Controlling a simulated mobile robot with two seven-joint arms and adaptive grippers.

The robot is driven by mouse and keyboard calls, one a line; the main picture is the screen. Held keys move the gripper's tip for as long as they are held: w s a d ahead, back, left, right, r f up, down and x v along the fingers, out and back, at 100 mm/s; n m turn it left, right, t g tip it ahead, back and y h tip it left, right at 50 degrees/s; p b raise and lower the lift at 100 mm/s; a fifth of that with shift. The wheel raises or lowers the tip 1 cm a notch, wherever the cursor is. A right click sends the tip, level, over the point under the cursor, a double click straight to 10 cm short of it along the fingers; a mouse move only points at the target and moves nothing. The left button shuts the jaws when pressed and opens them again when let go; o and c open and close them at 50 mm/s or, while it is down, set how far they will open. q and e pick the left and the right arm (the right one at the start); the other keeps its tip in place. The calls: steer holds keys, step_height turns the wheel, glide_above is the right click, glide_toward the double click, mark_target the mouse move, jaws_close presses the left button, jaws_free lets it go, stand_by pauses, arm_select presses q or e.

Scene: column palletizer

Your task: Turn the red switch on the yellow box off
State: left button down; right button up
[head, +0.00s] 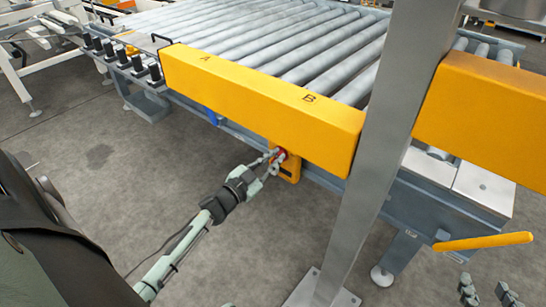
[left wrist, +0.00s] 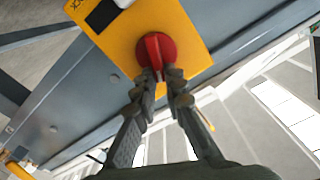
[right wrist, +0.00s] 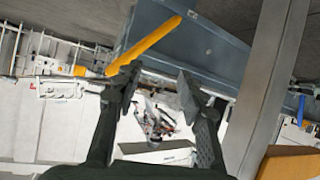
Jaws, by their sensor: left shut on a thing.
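The red switch (left wrist: 155,50) is a round knob with a raised grip bar on the face of the yellow box (left wrist: 120,35). In the head view the red switch (head: 281,154) and the yellow box (head: 291,170) sit under the long yellow beam, partly hidden by my gripper. My left gripper (left wrist: 163,76) is shut on the lower part of the switch's grip bar, its fingertips on either side. It also shows in the head view (head: 272,158). My right gripper (right wrist: 155,78) is open and empty; its fingers also show at the lower right of the head view (head: 485,295).
A roller conveyor (head: 290,50) with a yellow beam (head: 260,105) marked A and B lies above the box. A grey post (head: 365,160) stands right of my left gripper. A yellow lever (head: 483,241) juts out near my right gripper. The floor at left is clear.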

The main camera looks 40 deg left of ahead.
arm_select(q)
steer(key=shift+d+f+m, duration=0.1)
steer(key=shift+m, duration=0.5)
steer(key=m+b, duration=0.1)
steer(key=m, duration=0.2)
steer(key=f+m+b, duration=0.1)
steer(key=m, duration=0.3)
steer(key=d+m+b, duration=0.1)
steer(key=m, duration=0.2)
steer(key=shift+s+f+m+b, duration=0.1)
steer(key=shift+f+m+b, duration=0.25)
steer(key=shift+m, duration=0.65)
arm_select(e)
steer(key=a+r+t+y, duration=0.2)
steer(key=r+t, duration=0.3)
steer(key=r, duration=0.4)
steer(key=a+r+t+y, duration=0.3)
steer(key=a+r+t, duration=0.1)
steer(key=r, duration=0.5)
steer(key=shift+s+a+t, duration=0.4)
steer(key=shift+s+a, duration=0.05)
steer(key=shift+a, duration=0.3)
arm_select(q)
steer(key=c, duration=1.6)
jaws_free()
steer(key=s, duration=1.2)
steer(key=shift+a, duration=0.45)
